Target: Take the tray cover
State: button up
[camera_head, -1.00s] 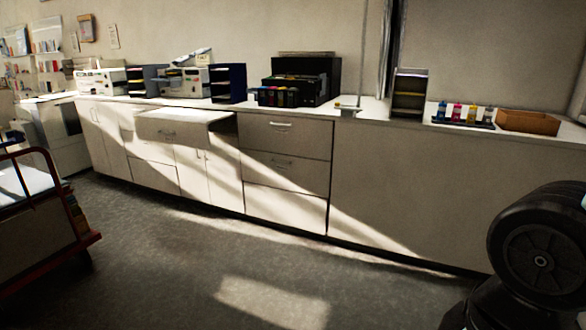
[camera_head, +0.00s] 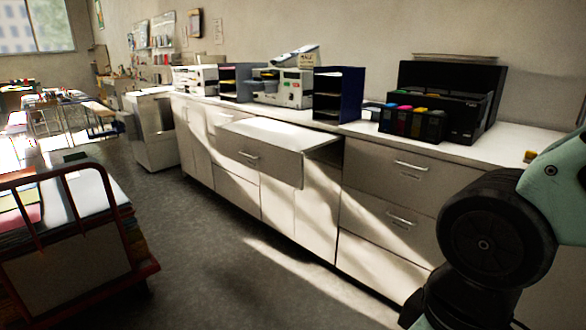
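I cannot make out a tray cover for certain in this view. My arm shows at the right edge, with a black round joint and a pale green link. My gripper is out of the picture.
A drawer (camera_head: 258,150) juts out from the counter front. A red-railed cart (camera_head: 152,268) loaded with paper stands at the lower left. Dark shelf units (camera_head: 340,96) stand on the counter. The grey floor (camera_head: 215,255) between cart and counter is clear.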

aim_at(258, 80)
jog(key=i+u, duration=0.25)
jog(key=i, duration=0.65)
jog(key=i+u, duration=0.3)
jog(key=i, duration=0.6)
